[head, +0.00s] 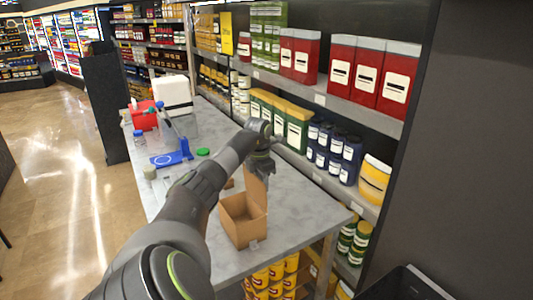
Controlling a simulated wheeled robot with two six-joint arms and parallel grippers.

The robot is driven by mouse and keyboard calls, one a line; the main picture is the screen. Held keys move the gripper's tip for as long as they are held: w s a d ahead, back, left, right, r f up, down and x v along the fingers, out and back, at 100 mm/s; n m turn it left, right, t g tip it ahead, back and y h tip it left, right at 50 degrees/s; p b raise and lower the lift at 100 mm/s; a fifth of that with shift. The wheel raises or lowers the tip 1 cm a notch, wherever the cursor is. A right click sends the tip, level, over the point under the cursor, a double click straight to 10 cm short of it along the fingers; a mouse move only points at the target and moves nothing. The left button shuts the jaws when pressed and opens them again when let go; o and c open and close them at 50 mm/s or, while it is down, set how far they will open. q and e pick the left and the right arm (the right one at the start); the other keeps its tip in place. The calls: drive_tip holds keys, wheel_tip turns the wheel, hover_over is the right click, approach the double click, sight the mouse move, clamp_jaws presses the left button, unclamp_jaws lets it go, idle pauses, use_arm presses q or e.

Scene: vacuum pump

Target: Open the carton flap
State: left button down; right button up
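An open-topped brown cardboard carton (243,228) sits on the grey table. One carton flap (256,188) stands raised at its back right side. A small brown piece (229,184) shows behind the carton; I cannot tell if it is another flap. My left arm reaches in from the lower left, and my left gripper (262,166) is just above the raised flap's top edge. I cannot tell whether it touches the flap, and its fingers are too small and dark to read. My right gripper is out of view.
The grey table (290,243) carries a blue tool (172,158), a green lid (203,152), a red box (143,115) and a white box (173,91) towards its far end. Shelves of jars and tins run close along the table's right side.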

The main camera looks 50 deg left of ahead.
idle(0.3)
use_arm(q)
drive_tip(key=c, duration=1.1)
unclamp_jaws()
drive_tip(key=shift+w+f, duration=0.1)
drive_tip(key=shift+c, duration=0.2)
drive_tip(key=shift+r, duration=0.25)
drive_tip(key=r+b, duration=0.1)
drive_tip(key=r, duration=0.2)
drive_tip(key=r+b, duration=0.1)
drive_tip(key=r, duration=0.3)
drive_tip(key=r+b, duration=0.1)
drive_tip(key=r, duration=0.2)
drive_tip(key=shift+s+r, duration=0.15)
drive_tip(key=shift+s, duration=0.15)
wheel_tip(320, 180, up, 7)
drive_tip(key=p, duration=0.5)
drive_tip(key=shift+s, duration=0.2)
drive_tip(key=shift+f, duration=0.2)
